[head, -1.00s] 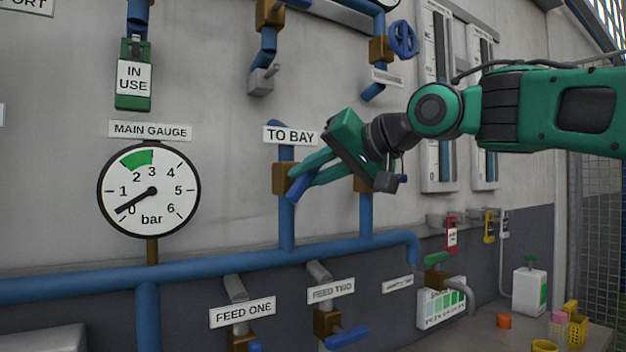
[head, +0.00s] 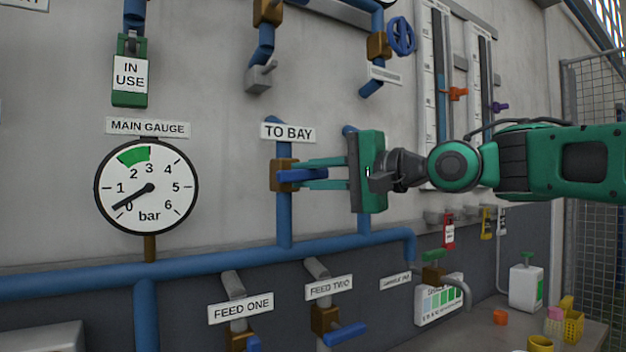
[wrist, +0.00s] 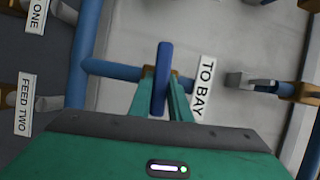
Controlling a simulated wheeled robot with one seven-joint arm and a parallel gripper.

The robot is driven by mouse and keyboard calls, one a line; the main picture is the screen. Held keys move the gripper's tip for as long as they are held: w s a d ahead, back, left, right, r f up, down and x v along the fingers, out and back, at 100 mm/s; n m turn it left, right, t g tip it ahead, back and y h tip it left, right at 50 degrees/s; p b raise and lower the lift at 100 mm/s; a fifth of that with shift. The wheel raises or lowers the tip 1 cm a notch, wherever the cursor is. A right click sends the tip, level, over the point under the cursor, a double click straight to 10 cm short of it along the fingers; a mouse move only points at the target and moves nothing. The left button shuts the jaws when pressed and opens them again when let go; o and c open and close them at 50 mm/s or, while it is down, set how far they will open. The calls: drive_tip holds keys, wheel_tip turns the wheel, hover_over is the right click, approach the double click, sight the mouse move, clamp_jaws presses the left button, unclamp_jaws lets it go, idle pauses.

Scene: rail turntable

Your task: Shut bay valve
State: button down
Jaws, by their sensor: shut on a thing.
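The bay valve has a brass body (head: 283,175) on a vertical blue pipe under the "TO BAY" sign (head: 288,132). Its blue lever (head: 300,176) points right, about horizontal, across the pipe. My gripper (head: 312,175) reaches in from the right and its green fingers are shut on the lever. In the wrist view the blue lever (wrist: 161,78) lies between the two fingers (wrist: 160,100), with the "TO BAY" sign (wrist: 204,86) beside it. The fingers and lever hide part of the valve body there.
The main gauge (head: 147,187) reads near 0 bar. The feed one (head: 240,308) and feed two (head: 328,288) signs sit below, with a feed two lever (head: 345,335). A green "IN USE" tag (head: 130,75) hangs upper left. A bench at lower right holds several small items.

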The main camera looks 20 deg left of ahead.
drive_tip(key=shift+w+d+f+m, duration=0.1)
drive_tip(key=shift+w+m, duration=0.15)
drive_tip(key=shift+m, duration=0.35)
drive_tip(key=c, duration=1.6)
unclamp_jaws()
drive_tip(key=shift+c, duration=0.2)
drive_tip(key=shift+s, duration=0.1)
drive_tip(key=v, duration=1)
drive_tip(key=shift+d+f, duration=0.25)
drive_tip(key=shift+d, duration=0.1)
